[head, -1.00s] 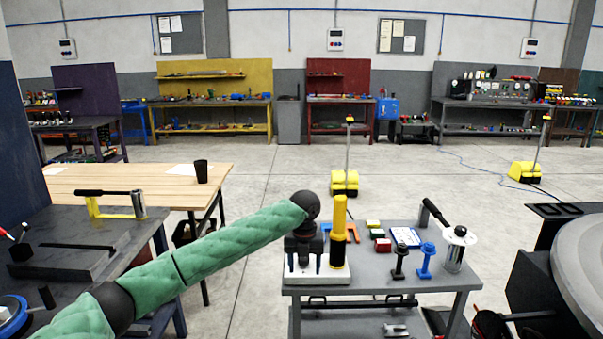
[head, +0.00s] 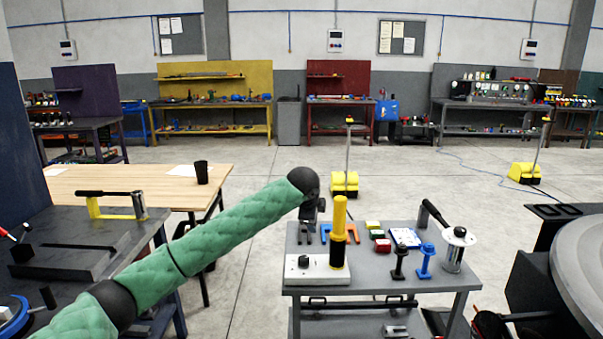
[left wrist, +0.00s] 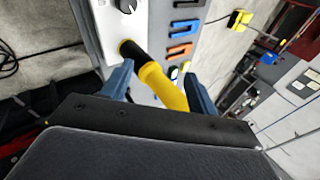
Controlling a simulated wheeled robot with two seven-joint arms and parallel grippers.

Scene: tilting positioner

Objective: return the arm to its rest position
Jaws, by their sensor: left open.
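My left arm, in a green quilted sleeve, reaches in from the lower left of the head view to a black wrist above the grey cart (head: 381,281). My left gripper (head: 308,230) hangs below that wrist over the back left of the cart, small and partly hidden. In the left wrist view its two blue-grey fingers (left wrist: 158,84) are apart. A yellow and black upright handle (head: 339,230) on a white control box (head: 316,276) shows between the fingers there, with no visible grip on it. My right gripper is not in view.
The cart also carries blue and orange brackets (head: 345,234), a black tool (head: 400,262), a blue tool (head: 425,262) and a lever clamp (head: 455,250). A dark bench (head: 75,240) stands at left, a round grey table (head: 580,255) at right.

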